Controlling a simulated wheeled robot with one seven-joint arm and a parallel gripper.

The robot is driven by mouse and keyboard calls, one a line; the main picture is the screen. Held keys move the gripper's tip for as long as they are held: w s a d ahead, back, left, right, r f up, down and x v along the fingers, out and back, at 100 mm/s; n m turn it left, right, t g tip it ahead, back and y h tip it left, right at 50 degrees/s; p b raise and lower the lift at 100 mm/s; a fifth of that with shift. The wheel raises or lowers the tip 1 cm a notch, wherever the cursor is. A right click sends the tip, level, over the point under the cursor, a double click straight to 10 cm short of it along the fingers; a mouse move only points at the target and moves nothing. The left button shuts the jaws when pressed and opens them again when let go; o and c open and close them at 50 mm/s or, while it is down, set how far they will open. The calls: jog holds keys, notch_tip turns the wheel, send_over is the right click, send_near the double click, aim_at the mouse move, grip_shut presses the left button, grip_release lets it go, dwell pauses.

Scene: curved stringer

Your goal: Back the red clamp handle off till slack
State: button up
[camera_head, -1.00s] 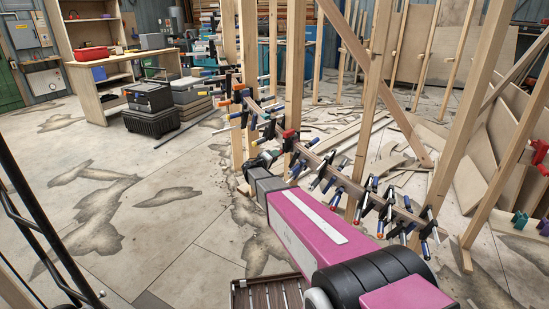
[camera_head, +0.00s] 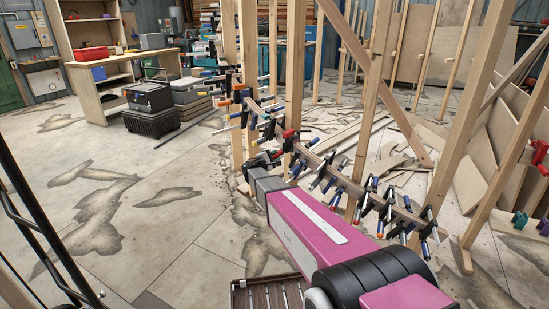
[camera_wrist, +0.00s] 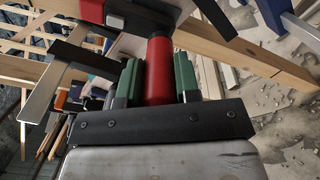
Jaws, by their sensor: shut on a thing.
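The red clamp handle (camera_wrist: 158,68) stands in the middle of the wrist view, between the two green-padded fingers of my gripper (camera_wrist: 157,80). My gripper is shut on this handle, one finger on each side. Above it, the clamp's dark and red body (camera_wrist: 98,10) crosses the top of the view near the wooden stringer (camera_wrist: 215,47). In the head view, my gripper (camera_head: 266,158) reaches the row of clamps on the curved stringer (camera_head: 345,184), by a wooden post. The handle is too small to make out there.
Several blue-handled clamps (camera_head: 368,203) line the stringer to the right of my gripper. Upright wooden posts (camera_head: 293,75) stand close around it. The floor (camera_head: 150,220) at left is open.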

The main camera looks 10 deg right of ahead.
jog(key=n, duration=0.4)
jog(key=shift+n, duration=0.3)
jog(key=n, duration=0.4)
jog(key=shift+n, duration=0.3)
jog(key=o, duration=0.9)
jog(key=v, duration=1)
jog(key=shift+s+a, duration=0.25)
jog(key=shift+a, duration=0.05)
